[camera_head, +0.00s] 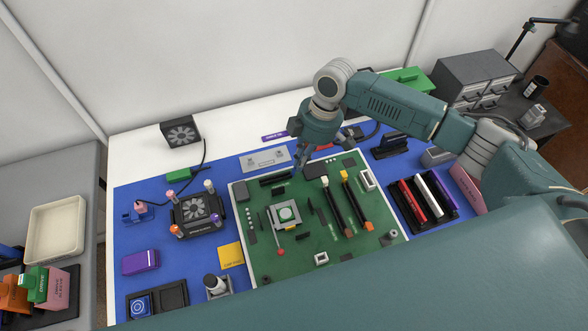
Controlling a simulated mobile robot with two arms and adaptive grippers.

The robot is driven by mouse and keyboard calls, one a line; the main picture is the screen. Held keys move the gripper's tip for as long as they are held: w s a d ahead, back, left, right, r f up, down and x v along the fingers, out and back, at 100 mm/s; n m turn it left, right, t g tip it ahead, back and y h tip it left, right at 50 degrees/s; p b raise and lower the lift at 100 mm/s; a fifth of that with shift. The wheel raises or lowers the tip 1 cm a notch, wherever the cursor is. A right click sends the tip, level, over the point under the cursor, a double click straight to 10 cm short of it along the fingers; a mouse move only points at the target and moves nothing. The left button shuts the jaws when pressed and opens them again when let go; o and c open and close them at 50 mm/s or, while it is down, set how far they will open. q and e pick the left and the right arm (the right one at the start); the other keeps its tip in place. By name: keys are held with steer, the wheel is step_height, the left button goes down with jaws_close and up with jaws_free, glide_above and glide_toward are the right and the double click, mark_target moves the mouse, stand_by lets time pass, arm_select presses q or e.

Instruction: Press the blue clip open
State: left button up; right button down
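The green circuit board (290,258) lies on the blue mat. I cannot make out a blue clip on it. A short black slot (275,180) lies near the board's top edge, and its right end meets my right gripper's tip. My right gripper (301,165) points down over the top edge of the board. It covers whatever lies under it, and I cannot tell if it touches anything. My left gripper is not in view.
A cooler fan (193,209) with several coloured posts stands left of the board. A silver plate (265,158) lies behind the board.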

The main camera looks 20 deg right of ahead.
steer(key=shift+s+d+f, duration=0.1)
steer(key=shift+d+f, duration=0.35)
steer(key=shift+d, duration=0.35)
stand_by(0.8)
arm_select(q)
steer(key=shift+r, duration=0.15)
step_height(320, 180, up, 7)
steer(key=p, duration=0.7)
arm_select(e)
steer(key=a+v, duration=0.1)
steer(key=v, duration=0.5)
steer(key=shift+a+r, duration=0.2)
steer(key=shift+a, duration=0.1)
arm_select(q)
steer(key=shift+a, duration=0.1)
arm_select(e)
steer(key=shift+r, duration=0.1)
steer(key=v, duration=1.2)
steer(key=shift+w, duration=0.2)
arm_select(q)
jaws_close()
